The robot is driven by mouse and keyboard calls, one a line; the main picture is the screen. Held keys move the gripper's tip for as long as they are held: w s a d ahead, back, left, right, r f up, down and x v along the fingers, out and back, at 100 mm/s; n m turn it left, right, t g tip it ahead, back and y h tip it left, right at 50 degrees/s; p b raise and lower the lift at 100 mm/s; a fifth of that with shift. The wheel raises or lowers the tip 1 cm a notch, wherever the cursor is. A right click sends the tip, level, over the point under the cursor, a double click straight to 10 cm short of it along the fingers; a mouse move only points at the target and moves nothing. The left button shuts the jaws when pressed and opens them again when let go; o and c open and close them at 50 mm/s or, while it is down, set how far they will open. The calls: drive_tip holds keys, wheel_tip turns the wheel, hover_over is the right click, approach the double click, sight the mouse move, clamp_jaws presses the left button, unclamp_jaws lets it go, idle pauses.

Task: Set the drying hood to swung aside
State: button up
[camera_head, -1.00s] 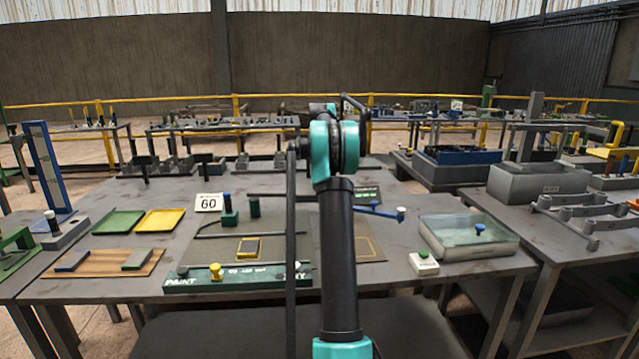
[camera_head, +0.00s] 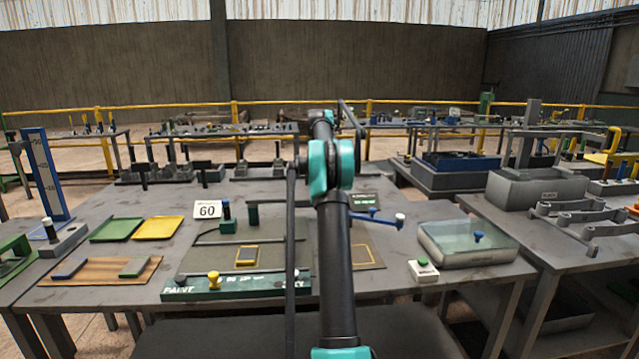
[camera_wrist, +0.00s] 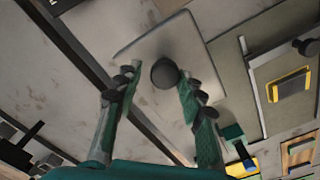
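In the wrist view, a pale grey plate with a dark round knob (camera_wrist: 164,72) lies ahead of my gripper (camera_wrist: 157,80). I take the plate to be the drying hood (camera_wrist: 146,38). My gripper is open, with its two green-padded fingers on either side of the knob and visible gaps between. I cannot tell whether the knob is fully between the fingertips. My arm hides the hood and my gripper there.
A yellow-framed piece (camera_head: 247,256) sits on the mat, left of my arm. The green PAINT strip (camera_head: 180,291) with a yellow knob (camera_head: 214,280) lies along the front. A blue lever (camera_head: 376,218), a push-button box (camera_head: 423,269) and a clear-lidded box (camera_head: 468,242) stand to the right.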

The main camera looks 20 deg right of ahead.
drive_tip(key=shift+o, duration=0.7)
drive_tip(key=shift+r, duration=3.8)
drive_tip(key=shift+s, duration=0.1)
